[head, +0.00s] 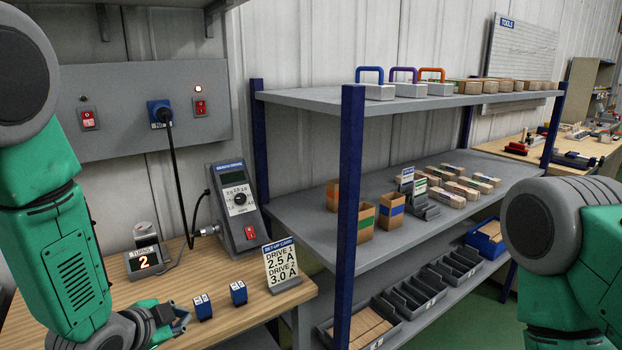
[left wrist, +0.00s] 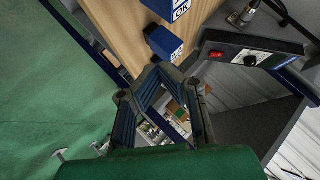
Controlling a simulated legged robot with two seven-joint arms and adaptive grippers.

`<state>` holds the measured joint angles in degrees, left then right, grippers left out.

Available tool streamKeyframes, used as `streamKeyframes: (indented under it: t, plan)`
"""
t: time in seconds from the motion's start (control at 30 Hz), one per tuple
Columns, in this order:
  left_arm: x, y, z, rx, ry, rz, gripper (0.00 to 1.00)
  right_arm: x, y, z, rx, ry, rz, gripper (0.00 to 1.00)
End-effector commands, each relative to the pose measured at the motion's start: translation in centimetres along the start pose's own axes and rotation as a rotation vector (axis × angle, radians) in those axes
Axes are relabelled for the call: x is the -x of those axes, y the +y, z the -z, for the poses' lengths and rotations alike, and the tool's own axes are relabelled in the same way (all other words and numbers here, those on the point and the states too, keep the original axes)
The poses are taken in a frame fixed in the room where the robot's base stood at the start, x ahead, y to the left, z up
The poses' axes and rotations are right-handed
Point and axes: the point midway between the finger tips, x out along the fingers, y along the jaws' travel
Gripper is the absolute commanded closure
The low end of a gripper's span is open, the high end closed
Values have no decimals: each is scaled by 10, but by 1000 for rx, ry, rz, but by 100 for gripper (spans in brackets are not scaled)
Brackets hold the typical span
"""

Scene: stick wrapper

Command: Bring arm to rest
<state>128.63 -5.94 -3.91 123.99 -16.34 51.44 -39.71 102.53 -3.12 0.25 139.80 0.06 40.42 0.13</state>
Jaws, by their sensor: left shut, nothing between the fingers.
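My left arm (head: 70,260) comes in from the left over the wooden bench. Its gripper (head: 180,322) is low, at the front of the bench, just left of two small blue blocks. In the left wrist view the left gripper's fingers (left wrist: 165,76) come together at the tips with nothing between them. My right arm (head: 565,250) shows at the right edge; its gripper is out of view. The blue blocks are a left one (head: 203,307) and a right one (head: 238,293). In the left wrist view two blue blocks, one marked OK (left wrist: 165,42), lie beyond the fingers.
On the bench (head: 200,280) stand a set-up card (head: 281,265), a grey bench driver unit (head: 238,207) and a turns counter (head: 144,260) showing 2. A grey shelf rack (head: 420,100) with blue posts holds boxes and trays to the right. A socket panel (head: 140,110) is behind.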

Motion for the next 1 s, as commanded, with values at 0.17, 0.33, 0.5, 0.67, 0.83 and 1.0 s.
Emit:
streamKeyframes:
  t: [0.17, 0.33, 0.5, 0.67, 0.83, 1.0]
  plan:
    - [4, 63, -50, 187, -125, -97, 100, -6, 0, -1, 0, -1, 0, 60]
    - [30, 158, -116, 464, -350, -213, 100, -14, 0, -1, 0, -1, 0, 60]
    - [81, 248, -172, 737, -622, -284, 100, -21, 0, -2, 0, -1, 0, 60]
    - [124, 298, -200, 896, -809, -301, 100, -25, 0, -2, 0, -1, 0, 60]
    - [142, 315, -209, 955, -887, -299, 100, -26, 0, -2, 0, -1, 0, 60]
    - [143, 315, -209, 958, -890, -298, 100, -26, 0, -2, 0, -1, 0, 60]
